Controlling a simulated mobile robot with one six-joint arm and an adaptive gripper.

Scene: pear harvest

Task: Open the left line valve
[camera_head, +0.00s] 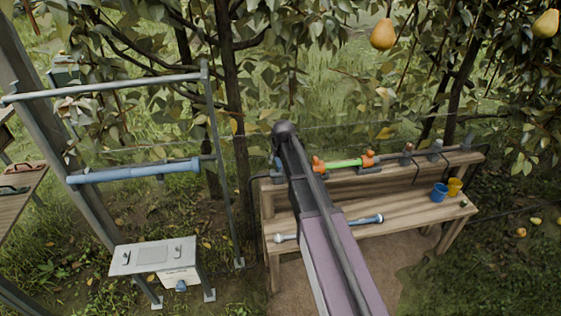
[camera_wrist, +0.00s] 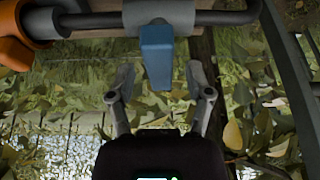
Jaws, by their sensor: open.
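In the wrist view, a blue valve lever (camera_wrist: 157,55) hangs from a grey valve body (camera_wrist: 160,12) on a dark pipe (camera_wrist: 225,17). My gripper (camera_wrist: 160,78) is open, with one finger on each side of the lever's lower end. I see gaps on both sides and no clear contact. In the head view, my own arm covers most of this valve. A small blue part (camera_head: 277,163) shows just left of the arm, at the bench's left end. My gripper cannot be made out there.
An orange fitting (camera_wrist: 14,38) is left of the lever in the wrist view. In the head view, a green pipe (camera_head: 343,163) joins orange fittings on the bench (camera_head: 405,209). A metal frame (camera_head: 224,165) stands left.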

